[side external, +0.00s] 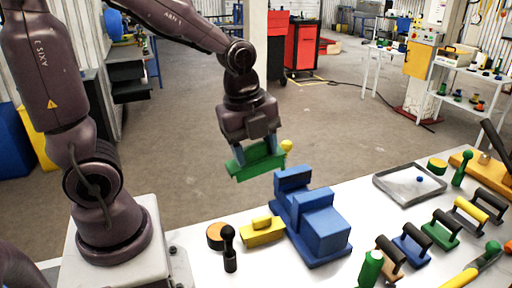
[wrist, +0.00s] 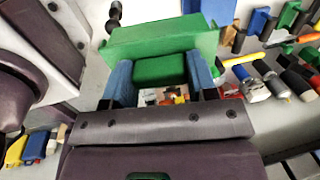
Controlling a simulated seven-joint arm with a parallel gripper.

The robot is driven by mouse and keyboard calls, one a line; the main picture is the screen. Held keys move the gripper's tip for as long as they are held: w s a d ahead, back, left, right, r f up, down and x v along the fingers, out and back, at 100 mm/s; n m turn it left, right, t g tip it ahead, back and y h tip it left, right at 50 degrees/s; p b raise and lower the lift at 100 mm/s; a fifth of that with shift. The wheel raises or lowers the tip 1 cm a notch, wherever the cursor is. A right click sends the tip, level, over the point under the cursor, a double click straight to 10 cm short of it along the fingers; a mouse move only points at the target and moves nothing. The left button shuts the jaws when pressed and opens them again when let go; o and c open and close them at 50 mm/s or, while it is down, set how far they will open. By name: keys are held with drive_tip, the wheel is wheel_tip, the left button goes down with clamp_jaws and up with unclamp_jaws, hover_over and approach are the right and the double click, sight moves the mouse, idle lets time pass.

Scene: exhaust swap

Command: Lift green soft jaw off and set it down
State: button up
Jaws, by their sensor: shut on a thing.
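The green soft jaw (side external: 257,164) is a green block held in the air, left of and above the blue vise (side external: 312,220). My gripper (side external: 254,150) is shut on it. In the wrist view the jaw (wrist: 165,38) lies across the top of my gripper (wrist: 160,80), and its narrower green part sits between the two blue fingers. The jaw is apart from the vise. A small yellow knob (side external: 287,146) shows just behind the jaw's right end; what it belongs to is hidden.
A yellow block with a handle (side external: 262,231), a round wooden piece (side external: 216,236) and a black knobbed peg (side external: 229,250) stand left of the vise. A grey tray (side external: 385,190) lies at right, with several handled blocks (side external: 411,244) in front. White table shows between them.

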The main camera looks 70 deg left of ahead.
drive_tip(key=shift+d+f, duration=0.15)
drive_tip(key=shift+d, duration=0.15)
drive_tip(key=d+f+g, duration=0.1)
drive_tip(key=d+f, duration=0.2)
drive_tip(key=f, duration=0.4)
drive_tip(key=w+d+f+g, duration=0.1)
drive_tip(key=d+f, duration=0.3)
drive_tip(key=f, duration=0.3)
drive_tip(key=shift+w+d+f, duration=0.2)
drive_tip(key=shift+w+f, duration=0.05)
drive_tip(key=shift+f, duration=2.75)
drive_tip(key=shift+f, duration=1.15)
drive_tip(key=o, duration=1)
